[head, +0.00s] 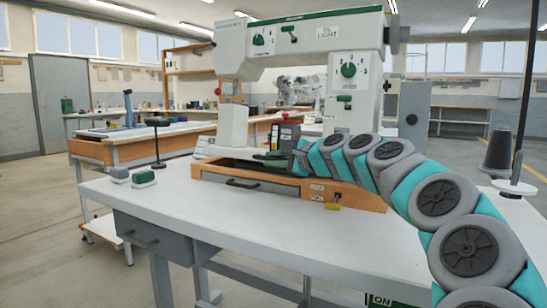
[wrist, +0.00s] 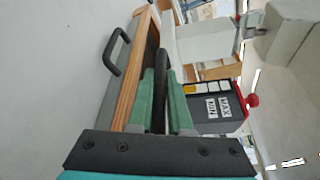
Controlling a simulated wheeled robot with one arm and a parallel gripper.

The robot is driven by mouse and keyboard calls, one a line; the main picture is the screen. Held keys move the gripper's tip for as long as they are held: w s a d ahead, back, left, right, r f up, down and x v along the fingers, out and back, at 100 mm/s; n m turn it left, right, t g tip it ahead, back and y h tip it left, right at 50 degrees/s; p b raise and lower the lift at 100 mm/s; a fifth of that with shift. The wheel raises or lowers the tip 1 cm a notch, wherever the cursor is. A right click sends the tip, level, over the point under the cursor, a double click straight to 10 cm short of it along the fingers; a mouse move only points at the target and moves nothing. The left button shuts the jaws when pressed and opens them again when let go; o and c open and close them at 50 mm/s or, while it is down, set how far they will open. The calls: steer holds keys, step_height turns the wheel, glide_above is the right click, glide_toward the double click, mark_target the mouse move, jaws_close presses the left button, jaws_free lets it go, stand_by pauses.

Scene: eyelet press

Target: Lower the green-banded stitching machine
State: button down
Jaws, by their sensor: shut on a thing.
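The white stitching machine (head: 310,40) with a green band along its top stands at the back of the table, over a wooden base (head: 285,190). The base has a dark opening at its front, also visible in the wrist view. I cannot tell exactly how far the machine is tilted. My gripper (head: 274,156) reaches in from the right, low in front of the machine. In the wrist view, its green fingers (wrist: 160,100) are closed on either side of a dark bar (wrist: 161,75). The bar's far end and what it joins are unclear.
A dark box with a red knob (head: 286,134) stands close beside my gripper; it also shows in the wrist view (wrist: 215,107). Two small blocks (head: 143,178) lie on the white table (head: 190,215) at left. A thread cone (head: 498,152) stands at right. The table's front is clear.

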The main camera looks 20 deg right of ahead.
stand_by(0.3)
steer(key=c, duration=0.8)
jaws_free()
steer(key=shift+c, duration=0.2)
steer(key=v, duration=0.7)
steer(key=shift+s+d, duration=0.15)
steer(key=shift+s, duration=0.2)
steer(key=shift+s, duration=0.1)
